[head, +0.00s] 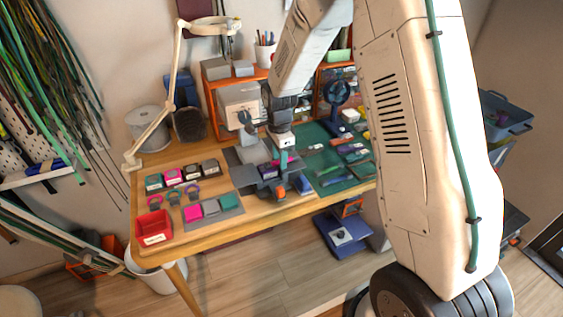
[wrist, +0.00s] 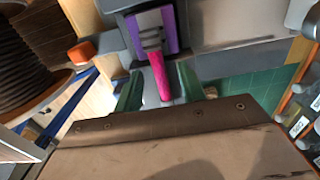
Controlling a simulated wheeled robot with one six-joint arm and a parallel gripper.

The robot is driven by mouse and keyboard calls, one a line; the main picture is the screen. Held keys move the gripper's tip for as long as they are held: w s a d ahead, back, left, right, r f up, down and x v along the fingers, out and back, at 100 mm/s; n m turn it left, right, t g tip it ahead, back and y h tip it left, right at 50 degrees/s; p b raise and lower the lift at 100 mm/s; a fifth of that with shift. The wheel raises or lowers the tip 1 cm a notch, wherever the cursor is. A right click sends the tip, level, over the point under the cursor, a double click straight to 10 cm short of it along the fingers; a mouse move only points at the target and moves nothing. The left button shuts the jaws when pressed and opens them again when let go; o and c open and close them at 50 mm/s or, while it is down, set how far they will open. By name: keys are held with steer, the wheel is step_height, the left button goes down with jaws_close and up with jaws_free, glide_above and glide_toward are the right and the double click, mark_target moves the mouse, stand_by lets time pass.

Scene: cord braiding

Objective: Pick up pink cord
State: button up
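In the wrist view, the pink cord (wrist: 158,76) shows as a short thick strand hanging from a purple-and-grey holder (wrist: 170,30). My gripper (wrist: 159,82) has its two green fingers apart, one on each side of the cord, with a gap visible on both sides. The gripper is open and holds nothing. In the head view, my gripper (head: 284,158) is low over the middle of the workbench, at the grey device with purple parts; the cord is too small to tell there.
The wooden workbench (head: 165,240) carries a red bin (head: 154,227), a grey tray with coloured blocks, including a pink one (head: 194,213), and several small spools. A green mat (head: 335,185) with scattered parts lies right. A lamp (head: 165,115) stands left. A brown spool (wrist: 22,75) is close left in the wrist view.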

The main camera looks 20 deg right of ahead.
steer(key=shift+f, duration=0.1)
jaws_close()
